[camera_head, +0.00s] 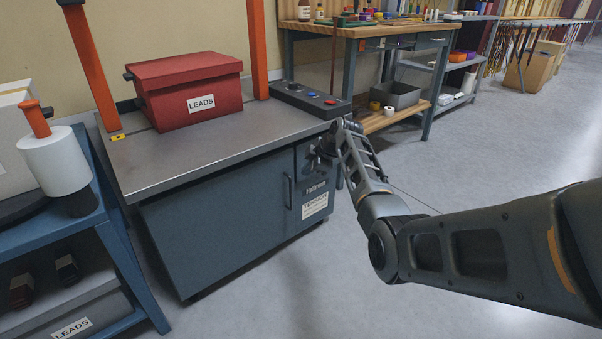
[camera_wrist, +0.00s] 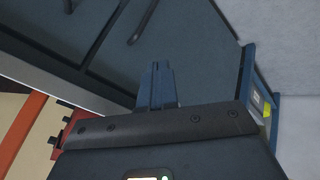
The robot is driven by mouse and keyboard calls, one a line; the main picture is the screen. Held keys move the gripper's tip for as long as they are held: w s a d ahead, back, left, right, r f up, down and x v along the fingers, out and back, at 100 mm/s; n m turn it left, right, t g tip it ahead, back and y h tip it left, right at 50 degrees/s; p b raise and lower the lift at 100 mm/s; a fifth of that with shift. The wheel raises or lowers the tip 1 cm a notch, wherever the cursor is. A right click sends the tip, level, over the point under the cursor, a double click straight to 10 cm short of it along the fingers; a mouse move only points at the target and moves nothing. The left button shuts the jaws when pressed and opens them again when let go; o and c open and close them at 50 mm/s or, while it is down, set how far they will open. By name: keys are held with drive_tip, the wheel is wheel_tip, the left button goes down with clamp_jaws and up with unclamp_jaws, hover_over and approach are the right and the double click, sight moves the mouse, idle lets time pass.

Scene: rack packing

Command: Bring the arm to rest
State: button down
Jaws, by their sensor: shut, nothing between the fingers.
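My arm reaches in from the right of the head view, with its far end in front of the blue-grey tension cabinet (camera_head: 235,215). My gripper (camera_head: 315,160) is small and dark there, close to the cabinet's right front corner below the worktop; I cannot tell whether it touches. In the wrist view my gripper's fingers (camera_wrist: 158,78) are together, with nothing between them. Behind them are the cabinet front (camera_wrist: 195,45) and a dark handle (camera_wrist: 143,22).
A blue cart (camera_head: 110,230) is at left, a wooden workbench (camera_head: 375,30) behind. The grey floor (camera_head: 480,140) is open at right.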

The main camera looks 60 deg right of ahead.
drive_tip(key=shift+s+d+r, duration=0.1)
drive_tip(key=shift+s+r, duration=0.2)
drive_tip(key=shift+r, duration=0.05)
drive_tip(key=s+a+f+m+h, duration=0.15)
drive_tip(key=s+a+f, duration=0.25)
drive_tip(key=a+f, duration=0.45)
drive_tip(key=s+a+f+m, duration=0.25)
drive_tip(key=a+f, duration=0.25)
drive_tip(key=a, duration=0.6)
drive_tip(key=s+a+r+m+t, duration=0.1)
drive_tip(key=s+a+r+t, duration=0.15)
drive_tip(key=s+a, duration=1.55)
drive_tip(key=s+a+r+m+t+y, duration=0.1)
drive_tip(key=s+a+r+t, duration=0.15)
drive_tip(key=s+r, duration=0.4)
drive_tip(key=s+a+r+m+t+y, duration=0.1)
drive_tip(key=s+a+r, duration=0.35)
drive_tip(key=r, duration=0.25)
drive_tip(key=s+a+r+t+y, duration=0.1)
drive_tip(key=s+a+r, duration=0.2)
drive_tip(key=s+r, duration=0.35)
wheel_tip(320, 180, up, 24)
drive_tip(key=p, duration=2.2)
drive_tip(key=shift+w+f, duration=0.25)
drive_tip(key=shift+w, duration=0.05)
